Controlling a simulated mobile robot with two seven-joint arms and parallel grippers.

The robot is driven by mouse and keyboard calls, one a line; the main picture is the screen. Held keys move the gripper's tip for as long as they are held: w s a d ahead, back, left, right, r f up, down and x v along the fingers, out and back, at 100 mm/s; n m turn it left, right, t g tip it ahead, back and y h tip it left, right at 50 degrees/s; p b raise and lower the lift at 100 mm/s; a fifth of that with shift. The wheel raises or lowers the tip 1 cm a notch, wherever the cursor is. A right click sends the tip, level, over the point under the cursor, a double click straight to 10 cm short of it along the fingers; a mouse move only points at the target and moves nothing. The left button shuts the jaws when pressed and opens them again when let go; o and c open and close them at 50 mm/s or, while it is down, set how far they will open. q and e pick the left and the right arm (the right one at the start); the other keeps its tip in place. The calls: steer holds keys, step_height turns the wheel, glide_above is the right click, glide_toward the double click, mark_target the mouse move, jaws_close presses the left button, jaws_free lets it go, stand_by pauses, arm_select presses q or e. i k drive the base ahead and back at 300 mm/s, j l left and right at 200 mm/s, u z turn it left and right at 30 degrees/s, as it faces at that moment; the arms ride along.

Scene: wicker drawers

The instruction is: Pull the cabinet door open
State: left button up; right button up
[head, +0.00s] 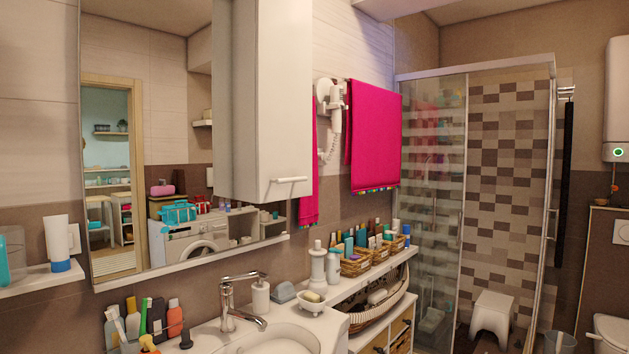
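A white wall cabinet (268,90) hangs at the upper middle of the head view, beside the mirror. Its door looks closed. A light horizontal bar handle (290,180) sits near the bottom of its front. Which of these is the task's cabinet cannot be told from the view alone. Neither of my grippers is in view.
A sink with a faucet (238,300) stands below the mirror (150,130). Bottles and baskets (356,262) crowd the shelf under the wall cabinet. A pink towel (374,136) and hair dryer (334,112) hang right of it. A glass shower (430,200) stands beyond.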

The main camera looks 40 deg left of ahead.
mark_target(284, 29)
steer(key=i+u, duration=0.25)
steer(key=i, duration=0.35)
steer(key=i+l+u, duration=0.25)
steer(key=i, duration=0.3)
steer(key=i+u, duration=0.2)
steer(key=u, duration=0.2)
steer(key=i+u, duration=0.2)
steer(key=u, duration=0.2)
steer(key=i+l+u, duration=0.15)
steer(key=u, duration=0.25)
